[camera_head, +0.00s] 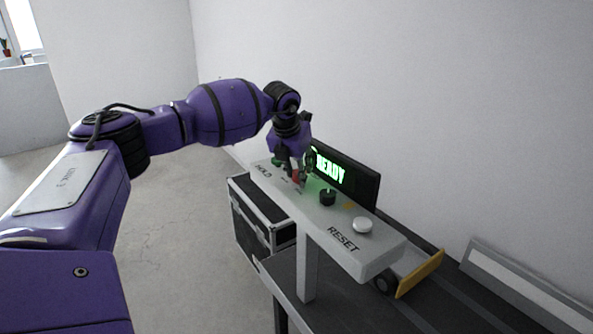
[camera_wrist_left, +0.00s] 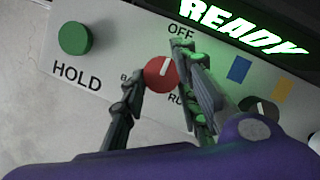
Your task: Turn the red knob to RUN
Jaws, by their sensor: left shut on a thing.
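The red knob (camera_wrist_left: 158,76) sits on the light grey control panel (camera_wrist_left: 110,50). Its white mark points up, slightly right, toward the OFF label above it. A partly hidden label starting with "RU" is below right of the knob, and one starting with "B" is to its left. My left gripper (camera_wrist_left: 160,72) is shut on the red knob, one finger on each side. In the head view the left gripper (camera_head: 297,172) reaches down onto the panel, and a bit of the red knob (camera_head: 296,177) shows between its fingers. My right gripper is not in view.
A green HOLD button (camera_wrist_left: 74,38) is left of the knob. A black knob (camera_head: 327,197) and a white RESET button (camera_head: 362,226) are on its other side. A display (camera_head: 345,175) reading READY stands behind the panel, near the wall. A black case (camera_head: 262,215) stands below.

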